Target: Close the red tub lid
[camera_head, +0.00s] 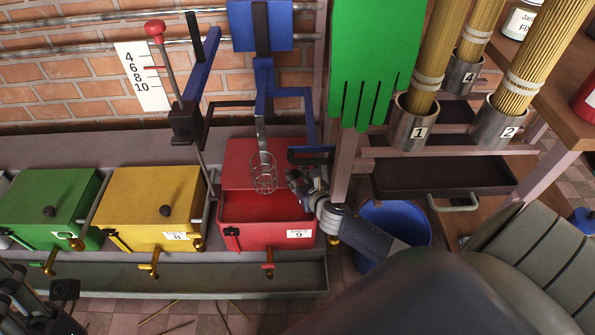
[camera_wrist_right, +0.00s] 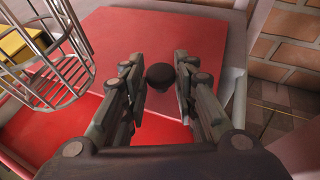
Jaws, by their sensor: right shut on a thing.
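The red tub (camera_head: 267,236), labelled 9, stands at the right end of the row of tubs. Its front part is open and shows the red inside. The red tub lid (camera_head: 236,158) lies toward the back, over the rear part of the tub; it also shows in the right wrist view (camera_wrist_right: 125,48). My right gripper (camera_head: 298,180) is at the right side of the tub.
A wire basket (camera_head: 263,172) on a blue frame hangs over the tub, close left of my right gripper. A yellow tub (camera_head: 145,198) and a green tub (camera_head: 45,205) stand to the left, lids on. A blue bucket (camera_head: 405,222) stands on the right.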

